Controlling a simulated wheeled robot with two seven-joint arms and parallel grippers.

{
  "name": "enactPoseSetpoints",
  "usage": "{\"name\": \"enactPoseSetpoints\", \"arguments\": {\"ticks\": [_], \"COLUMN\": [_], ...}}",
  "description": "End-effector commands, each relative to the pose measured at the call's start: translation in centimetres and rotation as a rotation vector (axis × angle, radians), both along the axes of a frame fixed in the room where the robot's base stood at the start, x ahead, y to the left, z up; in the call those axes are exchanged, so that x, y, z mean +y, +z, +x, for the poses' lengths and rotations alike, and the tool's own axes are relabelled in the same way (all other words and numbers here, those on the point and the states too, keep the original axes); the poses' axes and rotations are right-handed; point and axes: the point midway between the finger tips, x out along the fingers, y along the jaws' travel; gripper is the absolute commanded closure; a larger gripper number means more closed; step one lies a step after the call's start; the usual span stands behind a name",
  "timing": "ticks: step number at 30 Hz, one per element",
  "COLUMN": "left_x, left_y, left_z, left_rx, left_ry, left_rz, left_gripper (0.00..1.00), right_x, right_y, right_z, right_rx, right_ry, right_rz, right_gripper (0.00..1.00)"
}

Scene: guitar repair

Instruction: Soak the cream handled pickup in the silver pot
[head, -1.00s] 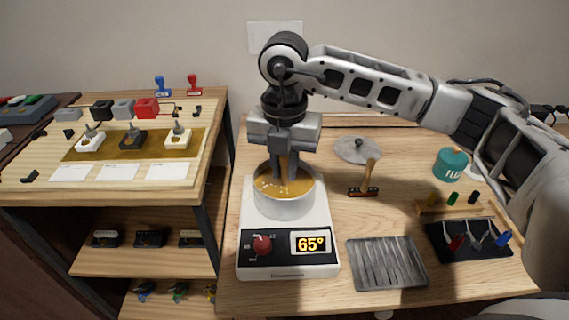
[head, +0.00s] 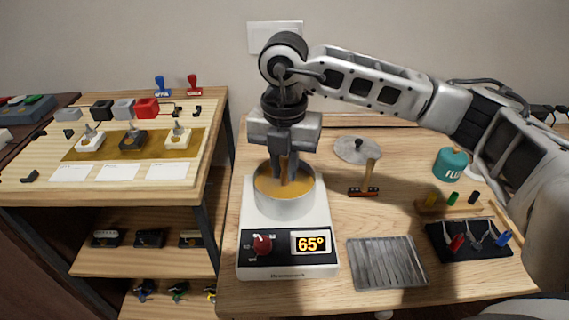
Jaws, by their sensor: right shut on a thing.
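The silver pot (head: 285,206) stands on a white heater (head: 287,271) whose display reads 65°. Amber liquid (head: 262,185) fills it close to the rim. My right gripper (head: 284,176) points straight down into the pot, its fingertips at the liquid. It is shut on a narrow brown piece (head: 284,166), seemingly the handle of the pickup. The pickup's body is hidden by the fingers and liquid, so I cannot see its cream colour. My left gripper is out of view.
A teal flux container (head: 450,164) stands behind. A shelf unit (head: 215,120) stands left.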

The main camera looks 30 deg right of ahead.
Motion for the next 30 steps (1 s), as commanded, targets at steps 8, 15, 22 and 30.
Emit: {"name": "enactPoseSetpoints", "arguments": {"ticks": [8,15,22,30], "left_x": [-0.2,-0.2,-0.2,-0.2], "left_y": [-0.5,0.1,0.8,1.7], "left_z": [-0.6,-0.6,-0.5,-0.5], "left_rx": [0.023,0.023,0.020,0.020], "left_ry": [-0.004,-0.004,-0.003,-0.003], "left_rz": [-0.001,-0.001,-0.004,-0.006], "left_gripper": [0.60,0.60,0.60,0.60], "right_x": [0.0,0.0,0.0,0.0], "right_y": [0.1,0.8,1.8,2.9], "right_z": [0.0,0.0,0.0,0.0], "right_rx": [-0.001,-0.001,-0.001,-0.001], "right_ry": [0.000,0.000,0.000,0.000], "right_rz": [0.001,0.001,0.001,0.001], "right_gripper": [1.00,1.00,1.00,1.00]}}
